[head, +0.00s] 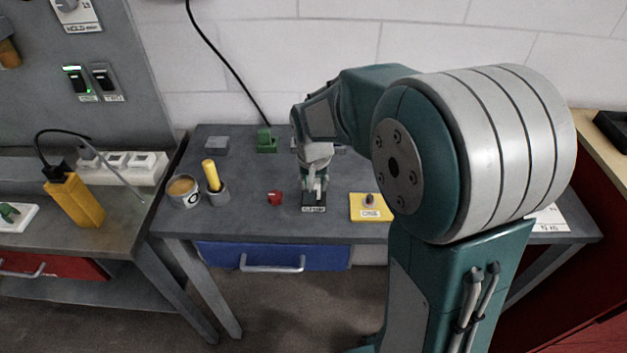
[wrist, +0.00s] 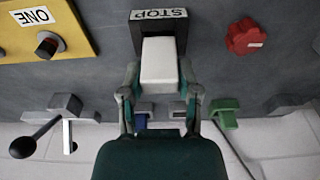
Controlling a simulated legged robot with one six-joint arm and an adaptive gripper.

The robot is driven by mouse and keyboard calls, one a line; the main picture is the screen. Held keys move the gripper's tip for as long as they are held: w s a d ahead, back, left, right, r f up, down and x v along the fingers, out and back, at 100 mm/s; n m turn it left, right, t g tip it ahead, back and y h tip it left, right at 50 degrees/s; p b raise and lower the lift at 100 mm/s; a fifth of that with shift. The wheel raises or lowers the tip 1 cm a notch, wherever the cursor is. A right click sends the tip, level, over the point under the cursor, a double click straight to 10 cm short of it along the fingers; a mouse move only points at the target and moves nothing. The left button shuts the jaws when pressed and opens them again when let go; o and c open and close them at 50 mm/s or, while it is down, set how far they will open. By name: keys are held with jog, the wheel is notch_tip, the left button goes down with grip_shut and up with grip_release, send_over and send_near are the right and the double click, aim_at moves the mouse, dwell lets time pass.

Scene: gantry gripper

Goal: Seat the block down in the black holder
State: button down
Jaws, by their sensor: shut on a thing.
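A pale white block (wrist: 160,62) lies between the two fingers of my gripper (wrist: 160,72) in the wrist view, and the gripper is shut on it. The black holder (wrist: 182,32), with a white STOP label, lies at the block's far end. The block overlaps the holder in this view; I cannot tell how deep it sits in it. In the head view my gripper (head: 315,184) points down right over the black holder (head: 321,199) near the front of the table. The block is mostly hidden there by the fingers.
A red knob (head: 275,198) stands just left of the holder, and a yellow plate with a button (head: 357,212) is to its right. A green part (head: 266,141) and a grey block (head: 217,145) are at the back. Cups (head: 183,191) stand at the left.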

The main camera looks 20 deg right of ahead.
jog(key=shift+f, duration=1)
jog(key=shift+c, duration=1.2)
grip_release()
notch_tip(320, 180, up, 12)
jog(key=s, duration=0.1)
jog(key=shift+s+a+f, duration=0.15)
jog(key=shift+s+a, duration=0.15)
jog(key=shift+a, duration=0.05)
jog(key=s+r+n+t, duration=0.3)
jog(key=s, duration=1.6)
jog(key=shift+s+d+n+t+y, duration=0.15)
jog(key=shift+d+n+t+y, duration=0.15)
jog(key=shift+t, duration=0.1)
